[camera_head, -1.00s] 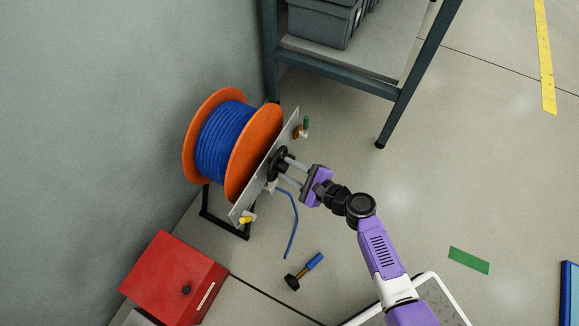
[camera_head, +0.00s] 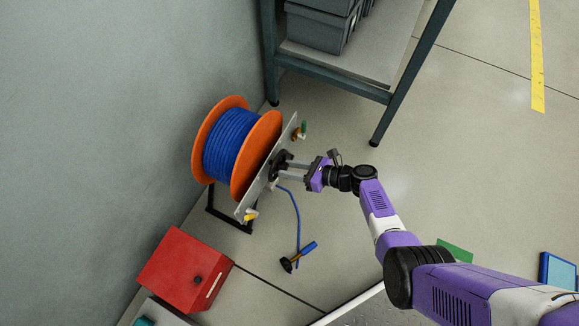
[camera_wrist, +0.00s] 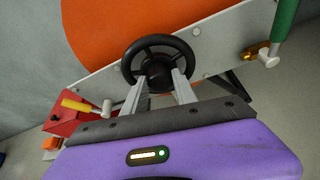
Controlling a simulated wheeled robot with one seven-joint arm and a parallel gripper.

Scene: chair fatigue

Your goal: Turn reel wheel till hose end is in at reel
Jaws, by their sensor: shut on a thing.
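The orange reel (camera_head: 258,155) carries wound blue hose (camera_head: 228,143) and stands beside the grey wall. A black wheel (camera_head: 278,163) sits on the reel's grey side plate; it shows from the front in the wrist view (camera_wrist: 160,41). My gripper (camera_head: 286,167) is shut on the wheel, with its two fingers (camera_wrist: 160,84) reaching to the wheel's lower part and hub. A loose length of blue hose (camera_head: 296,215) hangs from the plate down towards the floor. Its lower end is by a blue-handled, black-headed tool (camera_head: 300,255); contact there is unclear.
The plate carries a yellow-handled valve (camera_head: 249,215) and a green-handled valve (camera_head: 302,130). A red box (camera_head: 185,270) stands at lower left. A dark-framed shelf (camera_head: 335,75) with grey bins is behind. The floor right of the shelf is open.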

